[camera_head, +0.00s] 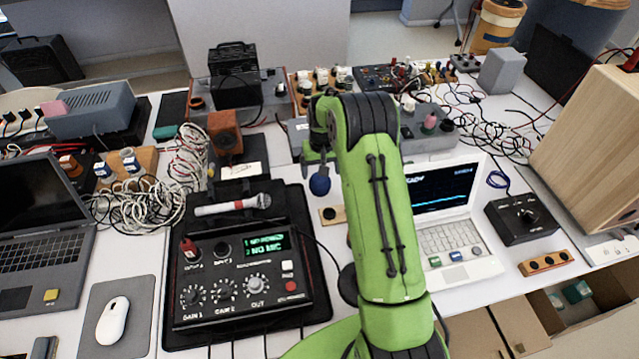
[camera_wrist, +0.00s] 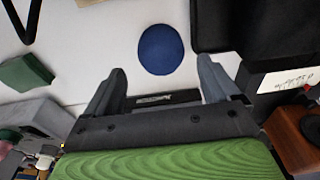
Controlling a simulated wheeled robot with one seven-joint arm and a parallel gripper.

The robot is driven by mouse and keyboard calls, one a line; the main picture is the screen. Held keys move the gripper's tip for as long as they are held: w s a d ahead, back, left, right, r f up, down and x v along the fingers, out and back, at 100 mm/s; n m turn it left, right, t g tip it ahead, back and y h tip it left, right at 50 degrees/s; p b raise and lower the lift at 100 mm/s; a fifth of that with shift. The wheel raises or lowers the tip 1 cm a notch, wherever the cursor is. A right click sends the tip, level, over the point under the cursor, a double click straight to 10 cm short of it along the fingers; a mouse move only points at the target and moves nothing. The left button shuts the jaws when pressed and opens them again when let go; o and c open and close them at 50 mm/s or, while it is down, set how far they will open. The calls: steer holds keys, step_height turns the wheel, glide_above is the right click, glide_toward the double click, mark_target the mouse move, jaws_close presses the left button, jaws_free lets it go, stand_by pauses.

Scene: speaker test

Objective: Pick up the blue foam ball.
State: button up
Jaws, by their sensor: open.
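The blue foam ball (camera_head: 320,184) shows in the head view just below my gripper (camera_head: 318,154), left of my green arm. In the wrist view the ball (camera_wrist: 160,50) is round and plain against the white table (camera_wrist: 110,38). My gripper (camera_wrist: 161,80) is open in the wrist view, with one dark finger on each side. The ball lies beyond the fingertips, roughly centred between them. Nothing is between the fingers, and I see no contact with the ball. My gripper's fingers are small and partly hidden by the arm in the head view.
A microphone (camera_head: 232,205) lies behind the black audio unit (camera_head: 240,283), left of the ball. A small orange speaker (camera_head: 226,137) stands behind left. A white laptop (camera_head: 445,215) stands to the right. Tangled cables (camera_head: 150,190) lie left. A green item (camera_wrist: 26,72) shows in the wrist view.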

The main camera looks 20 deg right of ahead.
mark_target(320, 178)
steer(key=f, duration=0.3)
steer(key=f+b, duration=0.1)
steer(key=f, duration=0.1)
steer(key=shift+w+f, duration=0.2)
steer(key=shift+w, duration=0.1)
steer(key=shift+r, duration=0.15)
steer(key=shift+c, duration=0.8)
steer(key=c, duration=0.9)
